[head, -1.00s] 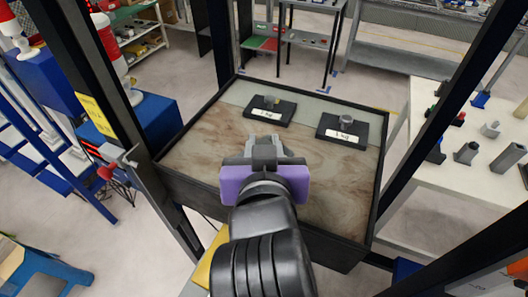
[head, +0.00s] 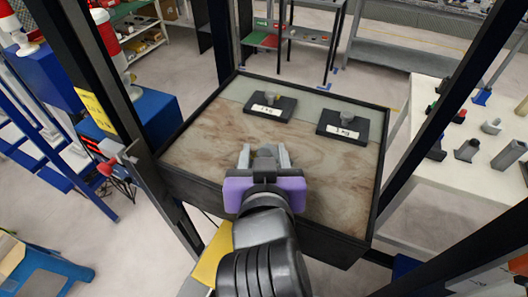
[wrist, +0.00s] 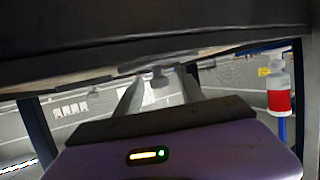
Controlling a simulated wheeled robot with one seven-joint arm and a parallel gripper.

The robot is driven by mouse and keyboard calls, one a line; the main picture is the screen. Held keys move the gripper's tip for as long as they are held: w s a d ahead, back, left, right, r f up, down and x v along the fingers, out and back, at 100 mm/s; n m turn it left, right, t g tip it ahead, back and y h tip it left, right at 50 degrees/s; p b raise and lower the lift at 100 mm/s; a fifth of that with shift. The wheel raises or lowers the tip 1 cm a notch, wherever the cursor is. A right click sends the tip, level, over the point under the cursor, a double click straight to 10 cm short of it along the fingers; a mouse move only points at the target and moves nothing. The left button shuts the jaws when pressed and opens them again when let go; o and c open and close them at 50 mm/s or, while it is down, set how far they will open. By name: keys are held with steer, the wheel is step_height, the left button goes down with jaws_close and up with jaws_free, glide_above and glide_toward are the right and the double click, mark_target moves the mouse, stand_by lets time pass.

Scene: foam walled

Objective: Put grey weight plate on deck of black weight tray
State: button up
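Two black weight trays stand near the far side of the framed wooden surface (head: 215,140). The left black tray (head: 284,109) has a white label and a small olive-grey piece (head: 270,98) on it. The right black tray (head: 358,126) has a white label and a grey round piece (head: 346,117) on it. I cannot tell for sure which piece is the grey weight plate. My gripper (head: 265,150) is over the near middle of the surface, short of both trays. Its fingers are apart, and they also show in the wrist view (wrist: 160,92); I see nothing clearly held between them.
Black upright posts (head: 120,130) flank the surface, and a dark raised rim runs around it. A pale table (head: 425,190) at the right carries several grey parts. The wood between my gripper and the trays is clear.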

steer(key=shift+r, duration=0.25)
steer(key=a+p+v, duration=0.1)
steer(key=p+v, duration=0.6)
steer(key=v, duration=0.5)
steer(key=shift+d, duration=0.4)
steer(key=shift+f, duration=0.1)
